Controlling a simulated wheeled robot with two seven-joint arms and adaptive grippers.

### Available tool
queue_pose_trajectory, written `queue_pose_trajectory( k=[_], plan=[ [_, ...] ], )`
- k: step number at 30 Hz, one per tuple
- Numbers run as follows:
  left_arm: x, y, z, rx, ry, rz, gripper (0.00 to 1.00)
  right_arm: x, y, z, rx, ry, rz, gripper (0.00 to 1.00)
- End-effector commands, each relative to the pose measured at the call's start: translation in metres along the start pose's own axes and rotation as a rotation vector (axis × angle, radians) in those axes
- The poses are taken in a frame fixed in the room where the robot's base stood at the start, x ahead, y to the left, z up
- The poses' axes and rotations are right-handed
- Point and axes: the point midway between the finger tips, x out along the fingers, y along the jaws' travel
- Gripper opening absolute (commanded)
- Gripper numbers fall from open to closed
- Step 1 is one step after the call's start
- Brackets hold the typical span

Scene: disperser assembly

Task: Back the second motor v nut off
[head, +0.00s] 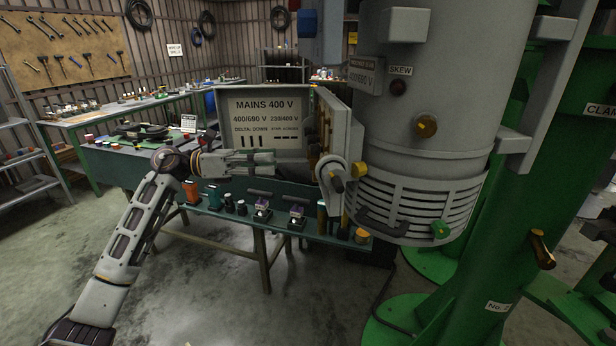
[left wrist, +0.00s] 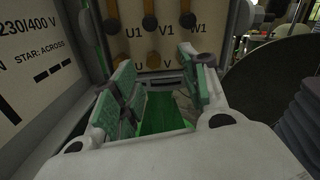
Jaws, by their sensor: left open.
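The open terminal box (head: 322,140) is on the side of the big grey motor (head: 425,110). The tips are near the board; contact cannot be told. My right gripper is out of view.
The box's lid (head: 268,118), marked MAINS 400 V, stands open beside my left gripper. Below is a green bench (head: 225,212) with several small parts. A large green column (head: 480,230) stands at right. Open floor (head: 200,290) lies in front of the bench.

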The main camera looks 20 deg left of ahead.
Motion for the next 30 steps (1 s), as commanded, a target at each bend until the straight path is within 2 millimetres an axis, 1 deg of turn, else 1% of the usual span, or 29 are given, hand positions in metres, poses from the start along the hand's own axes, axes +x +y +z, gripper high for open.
queue_pose_trajectory(
  k=[1, 6, 13, 18, 30],
  plan=[
    [-0.003, 0.001, -0.005, 0.050, -0.004, 0.005, 0.45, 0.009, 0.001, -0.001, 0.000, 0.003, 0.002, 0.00],
    [-0.014, 0.004, -0.011, 0.227, 0.001, 0.029, 0.45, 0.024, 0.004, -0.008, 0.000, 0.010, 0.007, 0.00],
    [-0.027, 0.007, -0.017, 0.409, 0.011, 0.060, 0.45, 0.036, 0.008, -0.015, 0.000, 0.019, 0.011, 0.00],
    [-0.031, 0.008, -0.017, 0.460, 0.016, 0.069, 0.45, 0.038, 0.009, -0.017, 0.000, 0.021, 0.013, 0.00],
    [-0.031, 0.008, -0.017, 0.461, 0.016, 0.070, 0.45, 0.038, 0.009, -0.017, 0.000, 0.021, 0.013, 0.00]
  ],
)
